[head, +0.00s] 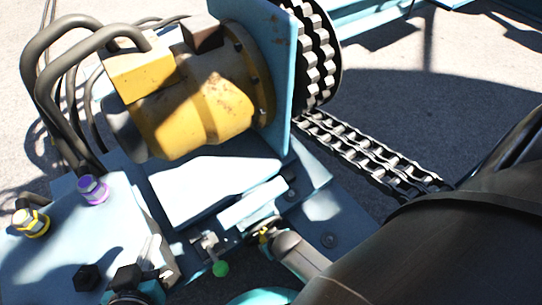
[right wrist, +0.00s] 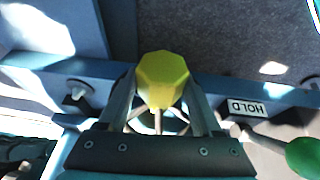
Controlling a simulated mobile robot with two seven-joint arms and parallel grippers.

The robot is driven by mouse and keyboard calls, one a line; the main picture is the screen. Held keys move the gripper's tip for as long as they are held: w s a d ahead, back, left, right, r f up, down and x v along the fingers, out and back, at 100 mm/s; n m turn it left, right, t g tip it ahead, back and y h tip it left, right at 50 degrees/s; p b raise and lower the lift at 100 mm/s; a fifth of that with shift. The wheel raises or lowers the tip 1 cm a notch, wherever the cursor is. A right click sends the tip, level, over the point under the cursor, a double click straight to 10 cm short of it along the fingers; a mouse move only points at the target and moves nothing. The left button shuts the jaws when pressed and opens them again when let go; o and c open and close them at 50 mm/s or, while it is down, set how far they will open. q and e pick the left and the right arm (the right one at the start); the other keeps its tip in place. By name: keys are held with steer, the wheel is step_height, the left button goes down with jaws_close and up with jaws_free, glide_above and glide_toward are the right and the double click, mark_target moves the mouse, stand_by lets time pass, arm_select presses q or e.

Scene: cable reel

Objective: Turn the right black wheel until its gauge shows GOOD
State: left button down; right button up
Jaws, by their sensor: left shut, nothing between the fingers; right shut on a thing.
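In the right wrist view, my right gripper (right wrist: 162,92) is shut on a yellow faceted knob (right wrist: 163,78), one finger on each side. Pale spokes show just below the knob, between the fingers. In the head view, my left gripper (head: 153,252) is low at the left beside the blue block, shut with nothing between its fingers. A black faceted knob (head: 87,278) sits on the block to its left. I cannot clearly make out a black wheel, and no gauge face or GOOD mark shows in either view.
In the head view, a yellow motor (head: 205,105), thick hoses (head: 45,85) and a chain (head: 370,155) stand above the blue base. Purple (head: 93,189) and yellow (head: 31,222) fittings are at left.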

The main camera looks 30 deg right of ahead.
steer(key=shift+a, duration=0.15)
jaws_close()
